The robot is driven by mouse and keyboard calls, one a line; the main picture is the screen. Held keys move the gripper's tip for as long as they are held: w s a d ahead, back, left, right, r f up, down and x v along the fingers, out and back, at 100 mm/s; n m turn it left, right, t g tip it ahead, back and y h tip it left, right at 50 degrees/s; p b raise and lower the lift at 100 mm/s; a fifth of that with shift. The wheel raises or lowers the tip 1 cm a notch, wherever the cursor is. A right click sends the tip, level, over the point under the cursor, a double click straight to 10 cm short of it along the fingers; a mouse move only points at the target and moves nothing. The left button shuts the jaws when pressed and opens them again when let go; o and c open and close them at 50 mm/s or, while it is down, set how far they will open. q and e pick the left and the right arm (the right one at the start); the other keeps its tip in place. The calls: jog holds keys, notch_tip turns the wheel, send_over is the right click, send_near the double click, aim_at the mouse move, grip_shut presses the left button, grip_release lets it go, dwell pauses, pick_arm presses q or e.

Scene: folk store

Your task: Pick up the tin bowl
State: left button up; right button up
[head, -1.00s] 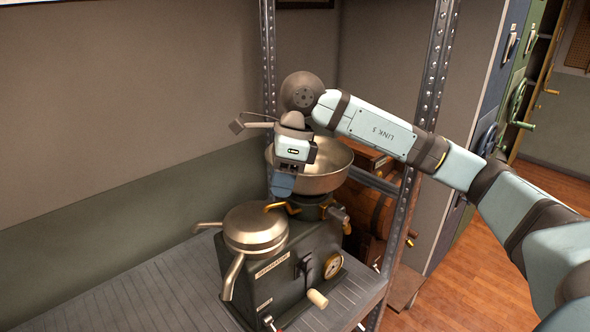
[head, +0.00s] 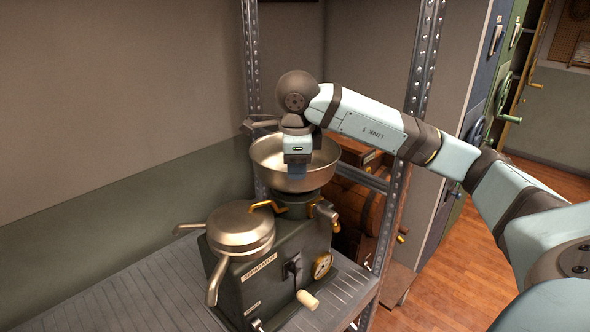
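The tin bowl (head: 270,179) is a wide, shiny metal bowl. It sits upright on top of the dark green separator machine (head: 262,285). My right arm reaches in from the right, and my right gripper (head: 297,174) points down at the bowl. It overlaps the bowl's inside in the head view. The fingers are small and mostly hidden by the gripper body, so I cannot tell whether they are apart or touch the bowl. My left gripper is not in view.
A lidded metal pot (head: 240,228) with spouts sits on the machine's front left. The machine stands on a grey slatted shelf (head: 150,290) between metal posts (head: 416,90). A wooden barrel (head: 357,212) is behind at right. The shelf's left side is clear.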

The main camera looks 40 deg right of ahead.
aim_at(298, 184)
jog(key=f, duration=0.3)
jog(key=d+f, duration=0.1)
jog(key=f, duration=0.1)
jog(key=shift+w+p, duration=0.3)
jog(key=shift+p, duration=0.05)
jog(key=shift+c, duration=0.5)
grip_shut()
